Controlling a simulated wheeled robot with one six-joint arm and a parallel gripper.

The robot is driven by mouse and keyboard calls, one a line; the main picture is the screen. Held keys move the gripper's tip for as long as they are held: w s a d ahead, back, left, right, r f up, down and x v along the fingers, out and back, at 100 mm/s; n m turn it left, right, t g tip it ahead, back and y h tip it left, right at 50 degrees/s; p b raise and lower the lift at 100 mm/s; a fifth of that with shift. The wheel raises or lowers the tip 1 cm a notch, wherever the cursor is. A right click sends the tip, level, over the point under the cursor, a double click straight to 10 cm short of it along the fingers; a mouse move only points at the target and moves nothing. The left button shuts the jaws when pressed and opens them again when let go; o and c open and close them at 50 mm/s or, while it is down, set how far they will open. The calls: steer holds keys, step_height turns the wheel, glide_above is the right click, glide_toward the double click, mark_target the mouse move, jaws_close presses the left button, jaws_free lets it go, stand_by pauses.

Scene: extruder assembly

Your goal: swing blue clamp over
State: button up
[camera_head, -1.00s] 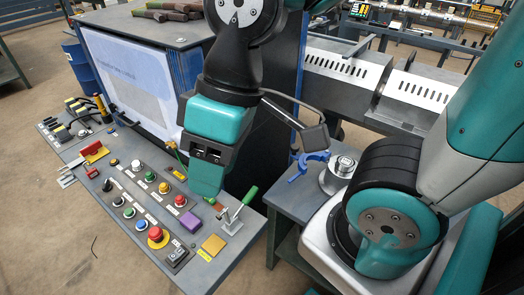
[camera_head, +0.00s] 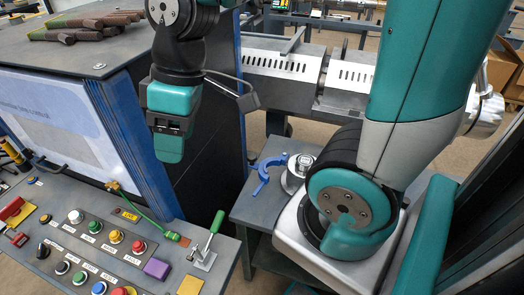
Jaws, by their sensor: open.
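The blue clamp (camera_head: 264,173) is a small open C-shaped piece. It lies on the grey side table, just left of a round metal fitting (camera_head: 297,172). Whether the two touch cannot be told. My gripper (camera_head: 169,152) hangs pointing down, left of the clamp in the picture and apart from it, in front of the dark cabinet side. It is open, with nothing seen in it. One teal finger faces the camera and hides most of the space between the fingers.
A control panel (camera_head: 218,240) with several coloured buttons and a green-handled toggle clamp (camera_head: 213,232) lies below my gripper. A blue-edged cabinet (camera_head: 132,130) stands behind. Slotted grey machine covers (camera_head: 285,68) stand beyond the side table. My own arm's base fills the right.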

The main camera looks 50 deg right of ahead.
steer(key=w+d+f+n+h, duration=0.1)
steer(key=w+d+f, duration=0.25)
steer(key=d, duration=0.25)
steer(key=w+d+f+h, duration=0.1)
steer(key=w+d+f, duration=0.1)
steer(key=w+d, duration=0.3)
steer(key=n+h, duration=0.1)
steer(key=n, duration=0.1)
glide_toward(251, 156)
steer(key=shift+g, duration=0.4)
steer(key=f, duration=0.7)
steer(key=shift+w+f, duration=0.3)
steer(key=shift+f, duration=0.85)
steer(key=shift+c, duration=0.2)
jaws_close()
